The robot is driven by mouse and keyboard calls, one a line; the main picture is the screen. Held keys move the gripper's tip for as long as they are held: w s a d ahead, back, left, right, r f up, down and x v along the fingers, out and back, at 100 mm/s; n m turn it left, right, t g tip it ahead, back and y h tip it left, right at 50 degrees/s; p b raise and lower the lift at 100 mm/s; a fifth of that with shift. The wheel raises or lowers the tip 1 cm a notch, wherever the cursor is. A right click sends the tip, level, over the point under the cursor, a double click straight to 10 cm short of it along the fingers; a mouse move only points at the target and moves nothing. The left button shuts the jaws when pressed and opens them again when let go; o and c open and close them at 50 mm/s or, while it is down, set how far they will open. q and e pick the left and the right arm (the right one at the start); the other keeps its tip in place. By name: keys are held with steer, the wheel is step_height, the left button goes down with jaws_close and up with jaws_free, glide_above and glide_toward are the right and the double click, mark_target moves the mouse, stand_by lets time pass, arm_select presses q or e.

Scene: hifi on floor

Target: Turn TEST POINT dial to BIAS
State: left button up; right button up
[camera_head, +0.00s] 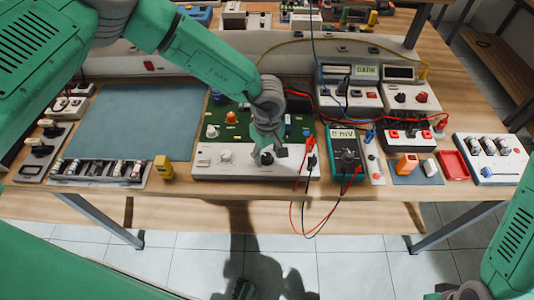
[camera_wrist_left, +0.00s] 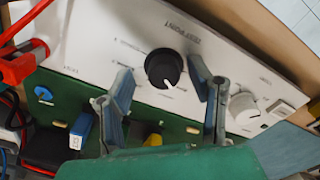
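The TEST POINT dial (camera_wrist_left: 163,68) is a round black knob with a white pointer line, on a white panel (camera_wrist_left: 95,35). In the wrist view its pointer is toward the picture's bottom, slightly right. The position labels around it are too small to read. My left gripper (camera_wrist_left: 163,78) is open, with one finger on each side of the dial; I see gaps between fingers and knob. In the head view the left gripper (camera_head: 268,148) is over the panel's front strip (camera_head: 215,172) and partly hides the dial.
A white knob (camera_wrist_left: 243,108) sits beside the dial on the same panel. The green circuit board (camera_head: 225,115) lies behind it. A green multimeter (camera_head: 346,150) with red and black leads stands close on the right. A blue-grey mat (camera_head: 140,120) on the left is clear.

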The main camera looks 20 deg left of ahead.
mark_target(267, 155)
arm_select(q)
steer(key=shift+s, duration=0.1)
steer(key=shift+r, duration=0.2)
step_height(267, 155, up, 11)
steer(key=shift+r, duration=0.15)
stand_by(0.3)
stand_by(0.4)
